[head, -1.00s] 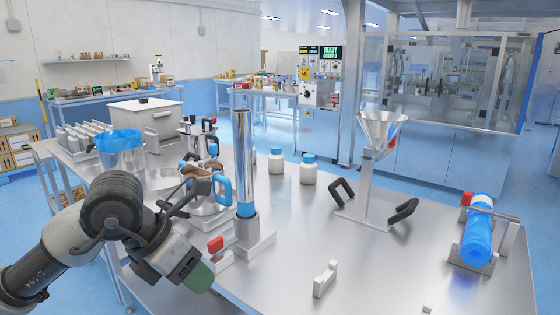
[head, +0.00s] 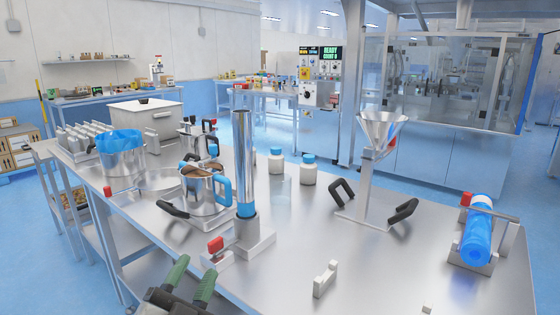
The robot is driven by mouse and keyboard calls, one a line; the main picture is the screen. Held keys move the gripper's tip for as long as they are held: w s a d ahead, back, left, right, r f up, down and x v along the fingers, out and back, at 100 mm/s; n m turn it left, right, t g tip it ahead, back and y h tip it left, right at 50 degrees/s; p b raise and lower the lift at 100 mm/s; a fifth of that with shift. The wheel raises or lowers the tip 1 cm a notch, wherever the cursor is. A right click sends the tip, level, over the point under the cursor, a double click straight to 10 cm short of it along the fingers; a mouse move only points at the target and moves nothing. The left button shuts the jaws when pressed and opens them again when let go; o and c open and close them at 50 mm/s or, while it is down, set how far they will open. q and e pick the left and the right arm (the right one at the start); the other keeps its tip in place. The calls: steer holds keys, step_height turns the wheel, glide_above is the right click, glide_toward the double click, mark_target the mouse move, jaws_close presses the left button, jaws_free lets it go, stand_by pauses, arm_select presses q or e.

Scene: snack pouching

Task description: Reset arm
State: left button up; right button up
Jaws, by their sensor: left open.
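My left gripper (head: 189,280) is at the bottom edge of the head view, in front of the table's near left edge. Its two green-tipped fingers are apart, with nothing between them. Most of my left arm is out of the picture. My right arm and gripper do not show.
The steel table (head: 300,240) holds a blue-handled pitcher (head: 206,193) with brown contents, an upright metal tube (head: 243,165) on a base, a funnel stand (head: 382,130), two blue-capped bottles (head: 308,172) and a blue roll (head: 478,235). A white block (head: 325,278) lies near the front.

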arm_select(q)
steer(key=s+a+f+n+g+y, duration=0.25)
steer(key=f+n+g+y, duration=0.2)
steer(key=f, duration=0.45)
steer(key=s+a+f+n+g+y, duration=0.2)
steer(key=a+f+n+g+y, duration=0.25)
steer(key=f, duration=0.45)
steer(key=s+f+n+g+h, duration=0.1)
steer(key=s+f+g, duration=0.45)
steer(key=s, duration=0.35)
steer(key=s+f+n+g, duration=0.1)
steer(key=s+f+g, duration=0.3)
steer(key=s+f, duration=0.35)
step_height(320, 180, down, 20)
steer(key=s+g+p, duration=0.2)
steer(key=p, duration=0.3)
steer(key=s+a+f+p, duration=0.3)
steer(key=s+f+p, duration=0.1)
steer(key=s+f, duration=0.8)
steer(key=s, duration=0.3)
steer(key=shift+s+g, duration=0.2)
steer(key=shift+g, duration=0.15)
steer(key=shift+f, duration=0.1)
